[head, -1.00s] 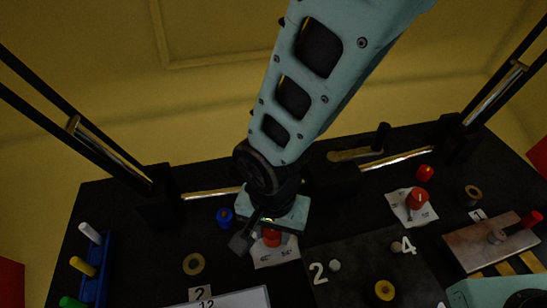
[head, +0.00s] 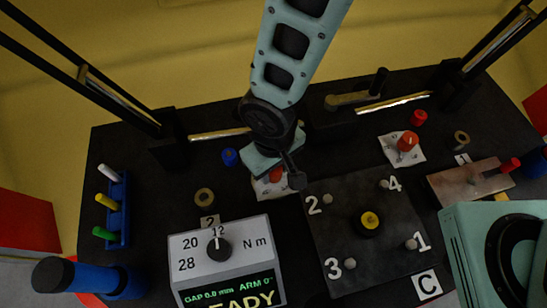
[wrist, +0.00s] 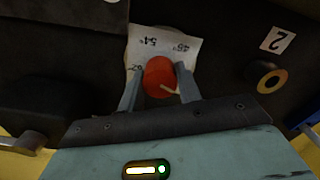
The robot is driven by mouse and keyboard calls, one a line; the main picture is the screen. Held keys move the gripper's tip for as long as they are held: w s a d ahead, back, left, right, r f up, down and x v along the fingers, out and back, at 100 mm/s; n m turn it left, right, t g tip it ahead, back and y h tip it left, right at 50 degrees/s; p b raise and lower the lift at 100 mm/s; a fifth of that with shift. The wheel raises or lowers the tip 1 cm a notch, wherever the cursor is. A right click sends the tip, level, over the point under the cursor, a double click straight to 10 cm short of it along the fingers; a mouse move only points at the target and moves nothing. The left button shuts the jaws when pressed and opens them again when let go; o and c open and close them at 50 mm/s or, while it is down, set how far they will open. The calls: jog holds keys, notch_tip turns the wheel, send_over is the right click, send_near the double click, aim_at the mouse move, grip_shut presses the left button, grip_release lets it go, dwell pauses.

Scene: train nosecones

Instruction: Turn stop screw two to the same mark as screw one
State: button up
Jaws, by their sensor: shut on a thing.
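Stop screw two is a red knob (head: 276,175) on a white paper scale (head: 266,190) at the left of the bench, mostly hidden under my gripper in the head view. In the wrist view the red knob (wrist: 158,76) sits between the two fingers of my gripper (wrist: 158,84), which is shut on it. A pale pointer line shows on the knob.
A blue cap (head: 230,157) stands left of my gripper. A torque meter (head: 195,268) reading READY is in front. A plate (head: 335,235) with numbered bolts lies right of it. Brass rings lie by labels 2 (head: 208,222) and 1 (head: 462,158). A blue pen rack (head: 124,220) is left.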

jog(key=n+p, duration=0.1)
jog(key=n, duration=0.6)
jog(key=shift+r, duration=0.1)
jog(key=n+p, duration=0.1)
jog(key=n, duration=0.3)
jog(key=shift+n+p, duration=0.35)
jog(key=shift+n, duration=1.45)
jog(key=shift+a, duration=0.1)
jog(key=o, duration=1)
notch_tip(320, 180, up, 17)
jog(key=p, duration=0.3)
jog(key=shift+r, duration=0.15)
